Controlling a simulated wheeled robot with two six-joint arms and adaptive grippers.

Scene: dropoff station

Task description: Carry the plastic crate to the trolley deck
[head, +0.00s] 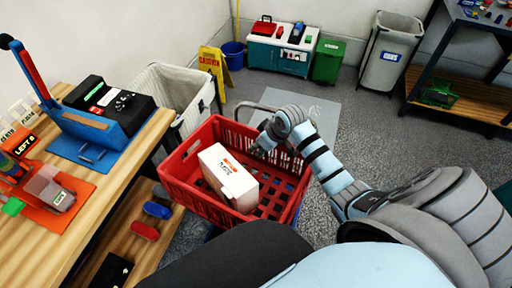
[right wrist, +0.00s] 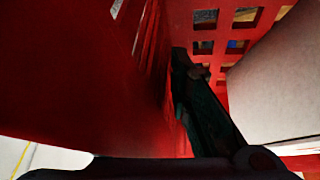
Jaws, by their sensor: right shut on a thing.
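The red plastic crate (head: 178,186) has slotted walls and an open top. It holds a white box (head: 228,178) with orange and black lettering. My right gripper (head: 262,148) is at the crate's far right wall and is shut on it. In the right wrist view a dark finger (right wrist: 205,105) lies against the red crate wall (right wrist: 110,80), with the white box (right wrist: 275,80) to the right. I cannot tell whether the crate is lifted. A light-grey flat panel (head: 318,116) with a thin bar lies beyond the crate, perhaps the trolley deck. My left gripper is out of view.
A wooden table (head: 92,205) with devices stands close on the left. A white bin (head: 176,92), a yellow sign (head: 214,68) and a blue bucket (head: 233,54) stand behind the crate. A shelf (head: 455,98) is at the right. Speckled floor (head: 395,140) is clear right of centre.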

